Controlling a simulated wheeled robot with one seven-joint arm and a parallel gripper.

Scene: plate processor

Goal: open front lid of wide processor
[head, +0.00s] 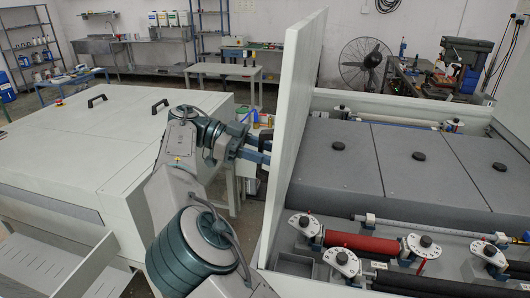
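A wide grey-white machine fills the right side of the head view, with its inside uncovered. Its large pale lid (298,110) stands nearly upright along the machine's left edge, seen almost edge-on. Inside are grey cover panels (395,165) with black knobs and a red roller (365,243) between dial brackets. My gripper (262,152) is at the outer, left side of the lid, close to it. Its fingertips are small and partly lost against the panel, so I cannot tell whether they touch the lid or are open or shut.
A second white machine (85,135) with black handles stands at the left, its top closed. A pale perforated tray (55,265) juts out at the lower left. A narrow floor gap lies between the machines. Behind are a small table (222,70) and a fan (364,62).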

